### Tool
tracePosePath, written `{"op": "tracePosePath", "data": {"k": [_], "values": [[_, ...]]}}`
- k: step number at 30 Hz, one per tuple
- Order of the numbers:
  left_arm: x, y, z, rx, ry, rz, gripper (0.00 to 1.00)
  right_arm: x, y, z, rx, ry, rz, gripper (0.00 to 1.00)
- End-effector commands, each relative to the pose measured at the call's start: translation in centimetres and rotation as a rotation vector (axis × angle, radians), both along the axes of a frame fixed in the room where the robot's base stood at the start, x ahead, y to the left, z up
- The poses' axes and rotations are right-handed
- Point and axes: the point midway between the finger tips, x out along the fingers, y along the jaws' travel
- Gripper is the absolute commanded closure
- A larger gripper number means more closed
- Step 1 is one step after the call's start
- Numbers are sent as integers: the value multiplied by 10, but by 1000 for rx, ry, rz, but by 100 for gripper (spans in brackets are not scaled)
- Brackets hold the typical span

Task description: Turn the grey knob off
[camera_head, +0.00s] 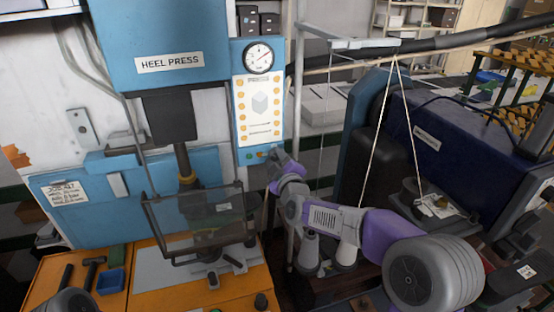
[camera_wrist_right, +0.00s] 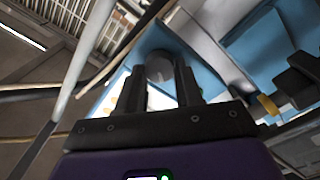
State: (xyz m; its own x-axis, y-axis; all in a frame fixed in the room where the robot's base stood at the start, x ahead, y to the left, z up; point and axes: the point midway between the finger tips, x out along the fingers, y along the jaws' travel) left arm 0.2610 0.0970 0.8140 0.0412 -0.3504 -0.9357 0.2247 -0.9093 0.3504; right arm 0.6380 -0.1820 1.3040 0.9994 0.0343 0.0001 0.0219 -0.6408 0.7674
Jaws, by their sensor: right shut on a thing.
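The grey knob (camera_wrist_right: 160,68) is on the blue control panel (camera_head: 239,100) of the heel press. In the right wrist view it sits between the two dark fingers of my right gripper (camera_wrist_right: 160,88), which is shut on it. In the head view my right gripper (camera_head: 273,153) reaches the lower right of the panel from the right, and it hides the knob there. My left gripper is not in view.
A round gauge (camera_head: 258,57) and an instruction sheet (camera_head: 259,110) are above my right gripper. A clear guard (camera_head: 200,222) stands in front of the press. A thin grey post (camera_head: 297,100) rises close beside my right arm. Tools and a blue tray (camera_head: 111,281) lie on the orange bench (camera_head: 215,302).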

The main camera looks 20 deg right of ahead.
Motion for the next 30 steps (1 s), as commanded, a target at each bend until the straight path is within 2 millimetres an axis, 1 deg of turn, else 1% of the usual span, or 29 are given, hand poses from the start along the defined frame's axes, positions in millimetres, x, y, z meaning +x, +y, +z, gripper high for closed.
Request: {"op": "tracePosePath", "data": {"k": [9,18,24,30], "values": [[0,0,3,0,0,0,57,0,2,0,-299,-10,1,96],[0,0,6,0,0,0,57,0,1,-1,-535,-19,1,96],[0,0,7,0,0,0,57,0,1,-1,-637,-23,0,96],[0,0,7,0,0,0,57,0,1,-2,-694,-25,-1,96]]}}
